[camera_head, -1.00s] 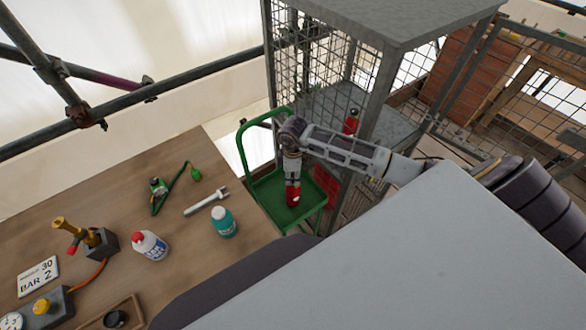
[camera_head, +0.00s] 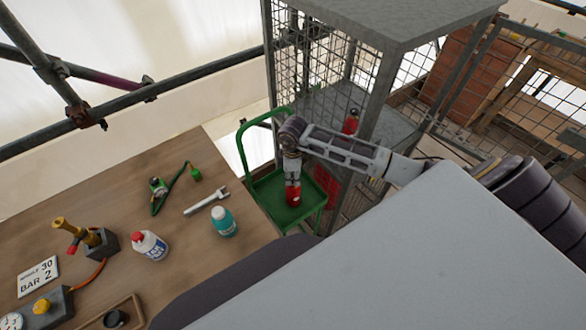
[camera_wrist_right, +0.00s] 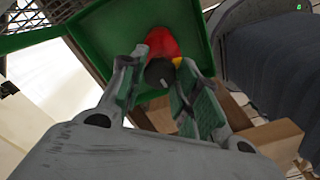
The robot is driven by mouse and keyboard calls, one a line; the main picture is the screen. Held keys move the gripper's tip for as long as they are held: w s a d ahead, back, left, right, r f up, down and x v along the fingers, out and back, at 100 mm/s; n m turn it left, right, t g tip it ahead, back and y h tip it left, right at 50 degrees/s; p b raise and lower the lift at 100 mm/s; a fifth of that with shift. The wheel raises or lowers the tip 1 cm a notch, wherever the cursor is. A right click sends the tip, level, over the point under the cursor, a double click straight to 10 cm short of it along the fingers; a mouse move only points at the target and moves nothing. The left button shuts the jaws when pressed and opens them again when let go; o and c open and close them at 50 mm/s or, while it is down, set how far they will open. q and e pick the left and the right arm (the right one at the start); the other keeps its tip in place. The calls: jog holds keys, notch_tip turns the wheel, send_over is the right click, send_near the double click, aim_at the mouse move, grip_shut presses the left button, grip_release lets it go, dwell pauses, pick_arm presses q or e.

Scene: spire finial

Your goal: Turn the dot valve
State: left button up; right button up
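My right gripper (camera_head: 292,178) points down over the green trolley at the cage's foot. In the right wrist view its two green-padded fingers (camera_wrist_right: 160,76) stand apart, with their tips either side of a round black top. That top belongs to a red object (camera_wrist_right: 163,42) with a small yellow part, over the green tray. The red object (camera_head: 292,197) also shows below the gripper in the head view. Contact between fingers and top cannot be told. No dot marking is readable, so I cannot tell which thing is the dot valve. My left gripper is not in view.
The wire cage (camera_head: 420,18) stands close behind my right arm, with another red object (camera_head: 351,121) on its shelf. The green trolley (camera_head: 262,186) has a raised handle. The wooden table (camera_head: 120,185) at left holds bottles, a wrench, a brass fitting and a gauge box.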

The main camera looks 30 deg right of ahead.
jog(key=o, duration=0.3)
jog(key=shift+r, duration=6.05)
